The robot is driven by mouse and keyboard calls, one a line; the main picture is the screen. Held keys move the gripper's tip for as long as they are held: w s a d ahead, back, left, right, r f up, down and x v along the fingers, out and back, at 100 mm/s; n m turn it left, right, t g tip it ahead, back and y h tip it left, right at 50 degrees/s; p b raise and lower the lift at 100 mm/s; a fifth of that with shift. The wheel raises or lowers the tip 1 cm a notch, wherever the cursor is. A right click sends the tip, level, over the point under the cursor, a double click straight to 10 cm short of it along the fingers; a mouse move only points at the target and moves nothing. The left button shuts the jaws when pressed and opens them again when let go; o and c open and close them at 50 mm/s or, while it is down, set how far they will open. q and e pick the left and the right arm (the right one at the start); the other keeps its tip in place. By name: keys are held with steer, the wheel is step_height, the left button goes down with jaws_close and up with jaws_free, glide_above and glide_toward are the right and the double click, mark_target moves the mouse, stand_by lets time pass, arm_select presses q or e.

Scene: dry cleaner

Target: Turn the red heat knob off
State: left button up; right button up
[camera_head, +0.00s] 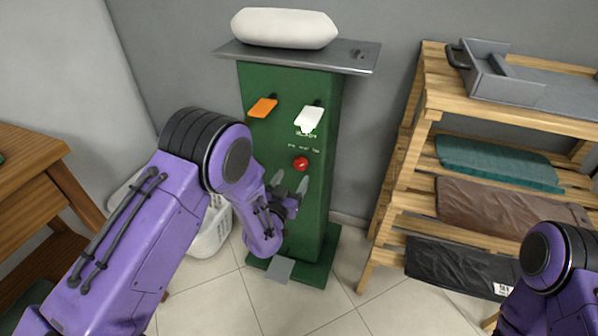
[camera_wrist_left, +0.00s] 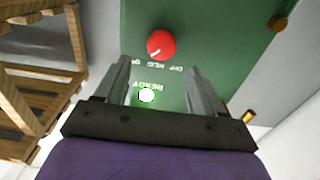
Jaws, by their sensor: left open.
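The red heat knob (camera_head: 301,163) sits on the front of a green press stand (camera_head: 284,84). In the left wrist view the knob (camera_wrist_left: 161,44) is round with a pale pointer line, and printed labels show upside down beside it. My left gripper (camera_head: 290,182) is open and empty, just below the knob in the head view. In the left wrist view its two fingers (camera_wrist_left: 158,69) stand apart, with the knob just beyond the fingertips and roughly between them. Contact cannot be told. My right gripper is out of view.
A lit indicator (camera_wrist_left: 146,95) marked READY shows between the fingers. An orange lever (camera_head: 262,107) and a white lever (camera_head: 309,118) sit above the knob. A grey plate (camera_head: 355,58) bears a white pad (camera_head: 284,28). A wooden rack (camera_head: 432,105) stands right; a white basket (camera_head: 210,232) is left.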

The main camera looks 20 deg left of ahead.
mark_target(299, 165)
arm_select(q)
steer(key=w, duration=0.7)
steer(key=shift+f, duration=0.1)
steer(key=shift+s, duration=0.1)
steer(key=shift+c, duration=0.3)
steer(key=c, duration=1)
